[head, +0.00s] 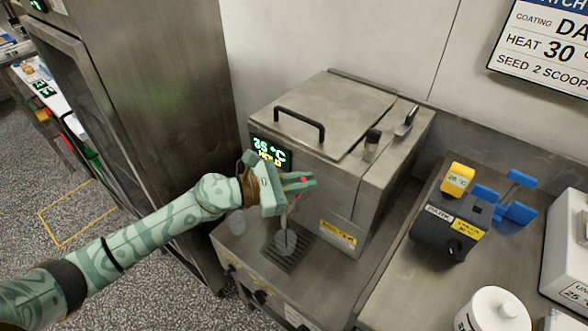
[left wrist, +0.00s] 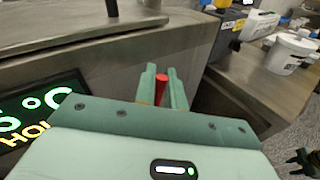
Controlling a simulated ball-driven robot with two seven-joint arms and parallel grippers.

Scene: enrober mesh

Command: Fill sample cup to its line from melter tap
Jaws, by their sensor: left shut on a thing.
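The steel melter (head: 315,150) stands on the counter, its green display reading 35 °C HOLD. My left gripper (head: 302,183) is at its front, shut on the red tap handle (head: 303,180). The red handle also shows between the fingers in the left wrist view (left wrist: 161,88). A clear sample cup (head: 286,242) stands on the drip grate (head: 296,258) below the gripper. A thin brownish strip shows above the cup; I cannot tell spout from stream. The cup's line and fill level are too small to read. A dark green shape, perhaps my right gripper (left wrist: 304,160), shows at the left wrist view's edge.
Another clear vessel (head: 236,222) stands left of the grate. A dark box with a yellow tag (head: 445,228) and blue parts (head: 507,203) sit on the right counter, with a white tub (head: 493,312) in front. A tall steel cabinet (head: 150,110) stands at left.

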